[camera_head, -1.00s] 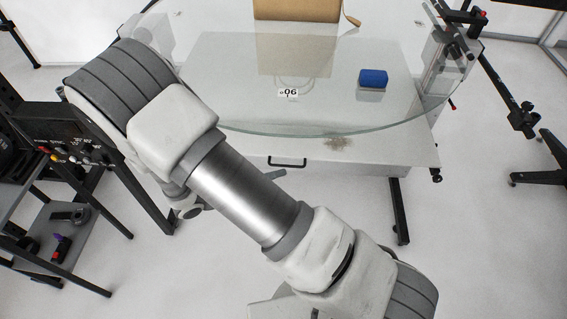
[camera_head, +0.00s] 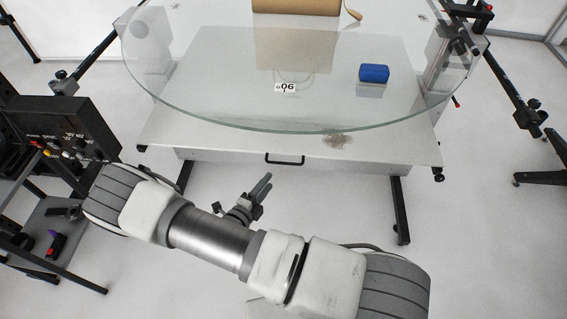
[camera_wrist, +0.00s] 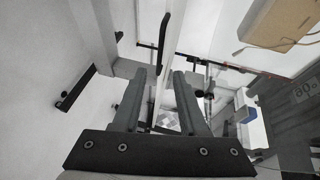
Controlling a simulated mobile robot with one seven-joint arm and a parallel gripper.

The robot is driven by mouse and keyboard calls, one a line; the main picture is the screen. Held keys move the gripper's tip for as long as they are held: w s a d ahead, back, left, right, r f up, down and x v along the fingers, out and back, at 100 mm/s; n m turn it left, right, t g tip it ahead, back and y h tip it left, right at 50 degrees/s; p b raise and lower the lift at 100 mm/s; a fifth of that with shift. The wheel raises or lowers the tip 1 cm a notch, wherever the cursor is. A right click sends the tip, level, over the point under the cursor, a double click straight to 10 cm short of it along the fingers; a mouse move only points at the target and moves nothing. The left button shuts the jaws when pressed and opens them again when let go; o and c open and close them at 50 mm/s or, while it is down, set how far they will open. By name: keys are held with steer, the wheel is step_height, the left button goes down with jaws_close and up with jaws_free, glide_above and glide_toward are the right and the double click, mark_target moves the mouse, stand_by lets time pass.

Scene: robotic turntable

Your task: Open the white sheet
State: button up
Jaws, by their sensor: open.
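A white panel (camera_head: 225,158) with a black bar handle (camera_head: 285,160) forms the front of the white table under the round glass top. It looks closed, flush with the table front. It is the only white sheet-like part with a handle in view. My gripper (camera_head: 264,184) is below and a little left of the handle, apart from it, over the floor. In the wrist view my gripper (camera_wrist: 158,74) has its two dark fingers apart with nothing between them. A dark curved bar (camera_wrist: 163,32) on a white face lies beyond the fingertips and looks like the handle.
The round glass top (camera_head: 300,128) overhangs the table above the panel. It carries a blue block (camera_head: 374,74), a label (camera_head: 285,88) and a brown box (camera_head: 297,7). A black control box (camera_head: 75,128) on a rack stands left. Black table legs (camera_head: 398,205) flank free floor.

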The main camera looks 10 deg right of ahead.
mark_target(283, 163)
steer(key=b+x, duration=0.1)
steer(key=x, duration=1)
steer(key=shift+w+d, duration=0.15)
jaws_close()
steer(key=shift+f, duration=0.1)
stand_by(0.8)
